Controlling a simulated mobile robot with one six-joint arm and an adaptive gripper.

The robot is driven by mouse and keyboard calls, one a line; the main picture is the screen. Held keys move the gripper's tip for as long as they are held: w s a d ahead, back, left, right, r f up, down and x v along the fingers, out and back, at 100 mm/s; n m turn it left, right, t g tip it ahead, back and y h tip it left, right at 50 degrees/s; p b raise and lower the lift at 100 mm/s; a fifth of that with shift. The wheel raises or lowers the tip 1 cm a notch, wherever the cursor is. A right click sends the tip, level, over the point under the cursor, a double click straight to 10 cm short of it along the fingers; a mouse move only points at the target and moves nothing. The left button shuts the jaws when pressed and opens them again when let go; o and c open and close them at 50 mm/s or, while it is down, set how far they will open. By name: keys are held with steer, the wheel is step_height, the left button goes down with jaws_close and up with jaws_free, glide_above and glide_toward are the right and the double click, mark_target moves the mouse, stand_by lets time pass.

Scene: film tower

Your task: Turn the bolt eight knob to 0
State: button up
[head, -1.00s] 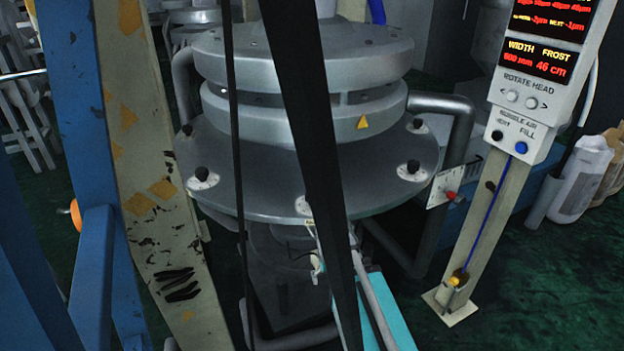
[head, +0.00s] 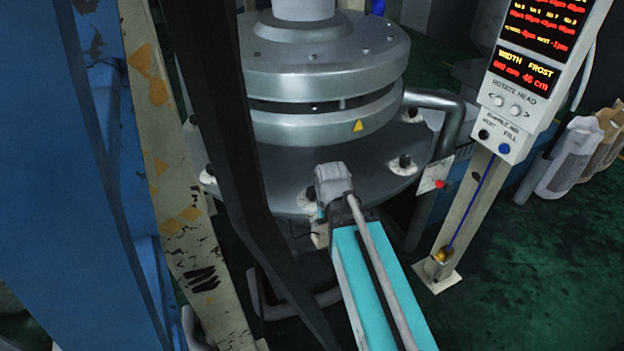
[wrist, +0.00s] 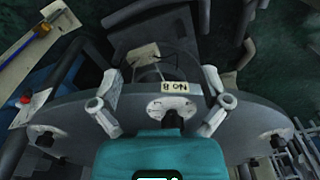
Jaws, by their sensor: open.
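The bolt eight knob (wrist: 172,119) is black and stands on a round white dial plate (wrist: 165,103) at the edge of the grey ring. A "NO 8" tag (wrist: 174,88) shows upside down beside it in the wrist view. My gripper (wrist: 157,103) is open, with one finger on each side of the dial and gaps to the knob. The knob's setting is too small to read.
Other black knobs on white dials sit around the ring, one at right (head: 405,163) and one at left (wrist: 47,138). A control post (head: 510,105) stands to the right. A dark post (head: 235,170) and a worn beige beam (head: 180,220) stand at left.

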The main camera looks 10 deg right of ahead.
steer(key=w+r+m+p, duration=0.1)
steer(key=w+r+p, duration=0.2)
steer(key=r+p, duration=0.35)
step_height(320, 180, up, 4)
steer(key=r+m+p, duration=0.1)
steer(key=m+p, duration=0.2)
steer(key=m, duration=0.3)
glide_above(312, 190)
steer(key=shift+w+a+f+m+g, duration=0.15)
steer(key=shift+w+f+m+g, duration=0.1)
steer(key=shift+m+g, duration=0.2)
steer(key=shift+s+f, duration=0.1)
step_height(312, 190, down, 14)
steer(key=b, duration=1.3)
steer(key=shift+s+r+b, duration=0.15)
steer(key=shift+r+b, duration=0.1)
steer(key=shift+b, duration=0.05)
